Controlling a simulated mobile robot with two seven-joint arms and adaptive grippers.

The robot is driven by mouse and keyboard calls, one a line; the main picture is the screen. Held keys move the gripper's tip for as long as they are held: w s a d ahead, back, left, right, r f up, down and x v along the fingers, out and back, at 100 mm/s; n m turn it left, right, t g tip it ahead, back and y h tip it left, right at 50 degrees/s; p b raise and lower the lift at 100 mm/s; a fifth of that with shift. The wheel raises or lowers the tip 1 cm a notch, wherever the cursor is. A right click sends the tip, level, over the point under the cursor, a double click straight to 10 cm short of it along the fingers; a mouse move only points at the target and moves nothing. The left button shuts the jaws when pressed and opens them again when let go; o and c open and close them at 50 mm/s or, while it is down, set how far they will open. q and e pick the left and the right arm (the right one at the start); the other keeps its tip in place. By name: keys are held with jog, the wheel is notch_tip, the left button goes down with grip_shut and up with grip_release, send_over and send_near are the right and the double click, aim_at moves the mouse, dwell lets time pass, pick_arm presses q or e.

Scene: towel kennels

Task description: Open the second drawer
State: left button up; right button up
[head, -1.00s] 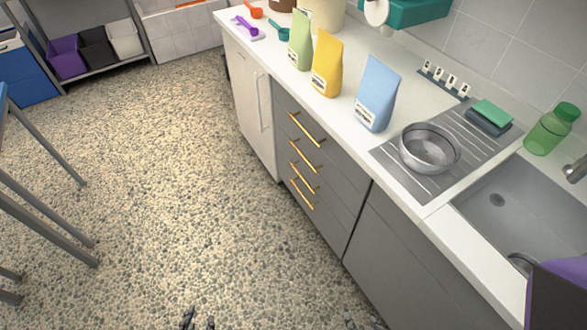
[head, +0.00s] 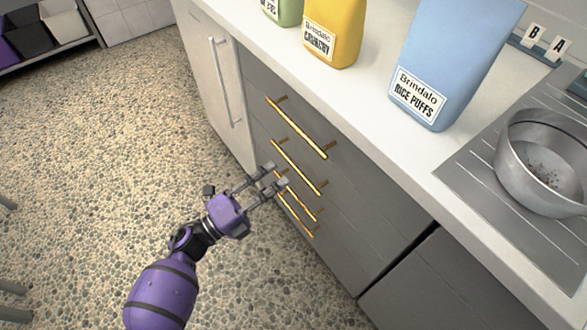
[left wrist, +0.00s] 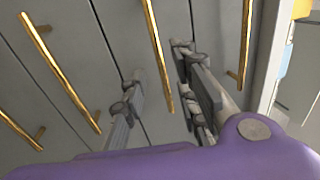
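The grey drawer stack has several gold bar handles. The second drawer (head: 337,181) from the top looks closed, with its handle (head: 296,166) below the top handle (head: 297,127). My left gripper (head: 276,179) is open and empty in front of the stack, its fingers pointing at the fronts. In the left wrist view, the second handle (left wrist: 157,50) runs between the spread fingers (left wrist: 165,92). I cannot tell whether the fingertips reach around it. The fingers partly hide the lower handles in the head view. My right gripper is out of view.
The white counter (head: 400,165) above holds yellow (head: 334,30) and blue (head: 455,55) bags and a metal bowl (head: 545,165). A white door with a long handle (head: 222,70) adjoins the drawers on the left.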

aim_at(294, 166)
pick_arm(q)
jog(key=x, duration=0.6)
jog(key=shift+w+d+r, duration=0.1)
jog(key=shift+w, duration=0.05)
grip_shut()
